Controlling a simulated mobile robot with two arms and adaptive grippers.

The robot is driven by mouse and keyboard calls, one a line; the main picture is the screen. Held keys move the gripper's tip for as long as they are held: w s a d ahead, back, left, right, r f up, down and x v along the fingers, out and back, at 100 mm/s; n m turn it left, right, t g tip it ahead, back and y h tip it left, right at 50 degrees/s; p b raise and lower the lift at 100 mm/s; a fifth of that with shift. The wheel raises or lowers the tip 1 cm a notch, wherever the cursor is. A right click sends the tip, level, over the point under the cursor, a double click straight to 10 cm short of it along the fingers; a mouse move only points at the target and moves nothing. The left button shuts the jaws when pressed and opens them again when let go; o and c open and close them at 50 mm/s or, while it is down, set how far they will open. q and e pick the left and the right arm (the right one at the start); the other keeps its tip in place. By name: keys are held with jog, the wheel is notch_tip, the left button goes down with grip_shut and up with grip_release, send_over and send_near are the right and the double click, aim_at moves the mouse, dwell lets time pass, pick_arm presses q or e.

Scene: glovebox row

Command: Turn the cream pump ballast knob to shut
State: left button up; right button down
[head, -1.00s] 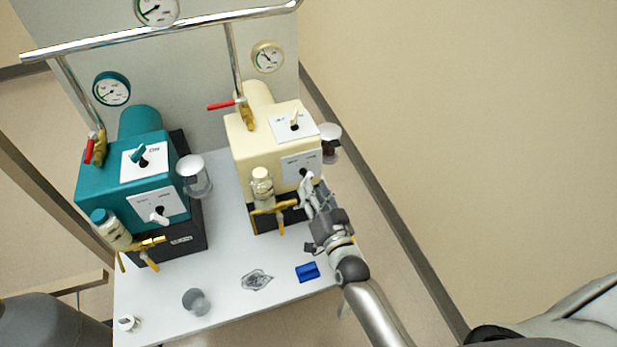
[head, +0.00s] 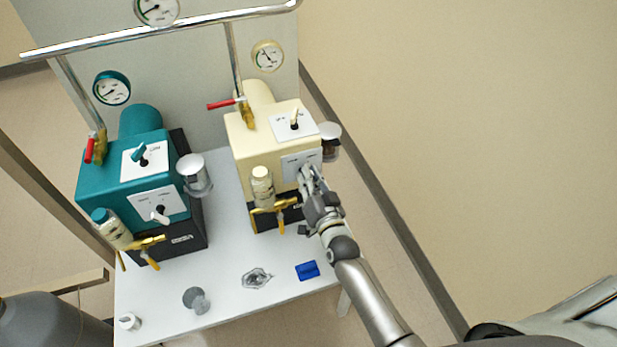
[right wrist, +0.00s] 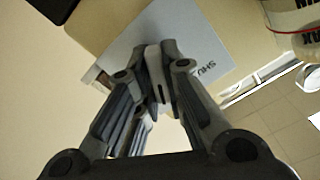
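The cream pump (head: 240,145) stands at the right of the white table in the head view. Its front plate (head: 290,162) carries the ballast knob, which my gripper hides. In the right wrist view the plate (right wrist: 125,48) shows the letters "SHU" right of my fingertips. My right gripper (head: 306,172) is at this plate, with its fingertips close together where the knob sits; they also meet at the plate in the right wrist view (right wrist: 160,62). My left gripper is not in view.
A teal pump (head: 125,185) stands to the left. A glass bottle (head: 262,187) and brass valve (head: 275,207) sit left of my gripper. A blue block (head: 307,270), crumpled foil (head: 256,278) and small cup (head: 130,321) lie in front. The floor at right is clear.

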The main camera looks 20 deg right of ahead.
jog(key=shift+n+p, duration=0.3)
jog(key=shift+n, duration=0.1)
jog(key=shift+a+r+n+p, duration=0.1)
jog(key=shift+n+p, duration=0.3)
jog(key=shift+n, duration=0.5)
jog(key=shift+a+n+p, duration=0.1)
jog(key=shift+n+p, duration=0.3)
jog(key=shift+n, duration=1.1)
jog(key=c, duration=1.5)
grip_release()
jog(key=s, duration=1.2)
jog(key=shift+d, duration=0.2)
